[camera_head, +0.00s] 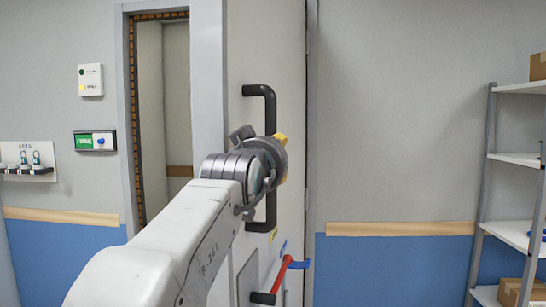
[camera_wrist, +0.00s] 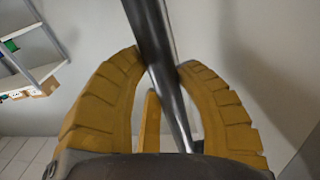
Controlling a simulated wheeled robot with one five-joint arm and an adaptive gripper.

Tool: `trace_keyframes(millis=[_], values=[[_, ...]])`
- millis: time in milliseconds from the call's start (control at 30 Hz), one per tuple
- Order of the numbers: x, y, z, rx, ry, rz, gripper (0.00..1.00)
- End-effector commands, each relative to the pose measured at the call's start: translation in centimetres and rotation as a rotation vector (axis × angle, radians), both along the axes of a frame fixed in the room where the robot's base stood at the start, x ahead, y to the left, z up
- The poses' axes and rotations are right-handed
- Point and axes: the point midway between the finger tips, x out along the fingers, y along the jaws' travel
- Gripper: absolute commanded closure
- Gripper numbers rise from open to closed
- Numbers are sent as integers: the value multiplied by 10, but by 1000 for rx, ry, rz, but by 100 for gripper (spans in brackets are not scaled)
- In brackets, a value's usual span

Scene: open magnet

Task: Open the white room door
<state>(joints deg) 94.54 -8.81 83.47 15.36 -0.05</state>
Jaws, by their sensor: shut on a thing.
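The white room door (camera_head: 285,60) stands ajar in the head view, its thick edge (camera_head: 208,60) turned toward me and a gap open at its left. A black vertical bar handle (camera_head: 270,105) is mounted on its face. My gripper (camera_head: 281,158) is at the middle of this handle, with my arm hiding part of it. In the wrist view the yellow fingers of my gripper (camera_wrist: 160,75) are closed around the dark handle bar (camera_wrist: 152,35), which runs between them. The fingertips are partly hidden in the head view.
A red lever (camera_head: 280,275) with a black grip is low on the door. The doorway frame (camera_head: 128,110) is left of the door. A shelf rack (camera_head: 484,190) stands at far right. A green-white wall box (camera_head: 95,141) and a key rack (camera_head: 27,171) are at left.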

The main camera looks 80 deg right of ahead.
Motion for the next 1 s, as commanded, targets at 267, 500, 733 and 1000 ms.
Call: trace_keyframes(millis=[267, 500, 733, 1000], values=[[5, -1, 1, -4, -2, 11, 100], [4, -1, 1, -3, -1, 8, 100], [2, -1, 1, -2, -1, 5, 54], [2, -1, 0, -1, -1, 5, 40]])
